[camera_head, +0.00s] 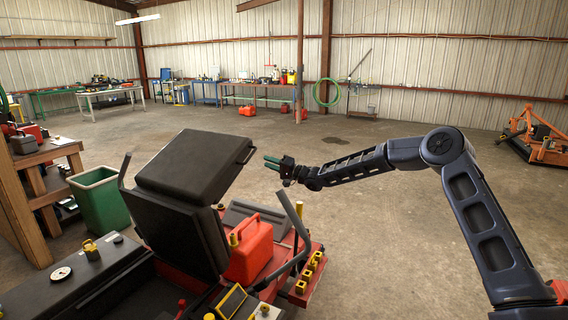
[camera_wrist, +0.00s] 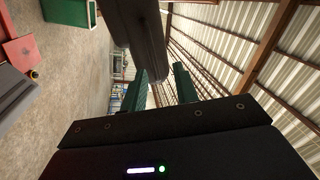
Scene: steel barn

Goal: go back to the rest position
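My gripper (camera_head: 272,163) is at the end of my arm, which reaches in from the right in the head view. It is up in the air, pointing left, near the raised edge of a black seat (camera_head: 192,165). In the wrist view its two green fingers (camera_wrist: 160,88) stand apart with nothing between them. The dark padded shape beyond the fingers (camera_wrist: 140,35) looks like part of that seat. Whether the fingers touch it cannot be told.
A red machine (camera_head: 312,272) with levers and a red fuel can (camera_head: 250,250) is below my gripper. A green bin (camera_head: 101,203) and a wooden bench (camera_head: 30,190) stand left. The concrete floor behind is mostly clear. An orange implement (camera_head: 535,135) is far right.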

